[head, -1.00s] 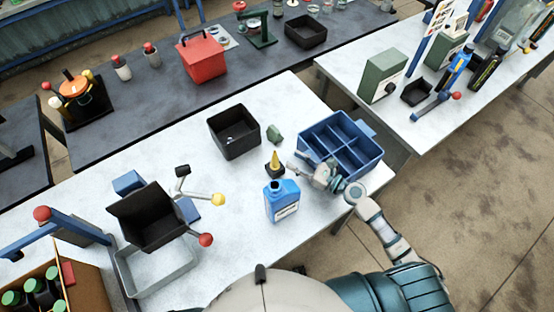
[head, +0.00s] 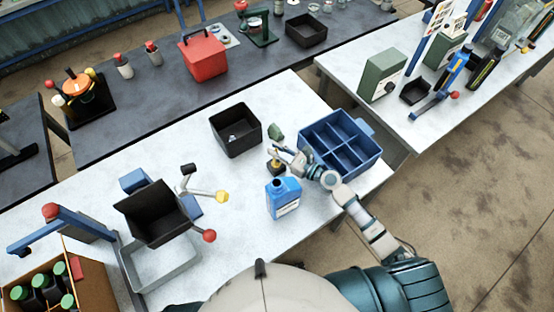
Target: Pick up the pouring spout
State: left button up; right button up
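The pouring spout (head: 274,157) is a small yellow cone on a dark base (head: 275,168). It stands on the white table between the black bin and the blue bottle, and is partly hidden by my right gripper. My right gripper (head: 278,155) is at the spout, reaching in from the right with its fingers beside or around the cone. The view is too small to tell whether the fingers are closed on it. My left gripper is not in view.
A blue bottle (head: 284,198) stands just in front of the spout. A blue divided tray (head: 366,170) lies to the right, under my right forearm's reach. A black bin (head: 257,143) and a small green object (head: 276,130) are behind.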

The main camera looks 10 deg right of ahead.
jog(key=shift+a, duration=0.1)
grip_shut()
jog(key=shift+a, duration=0.1)
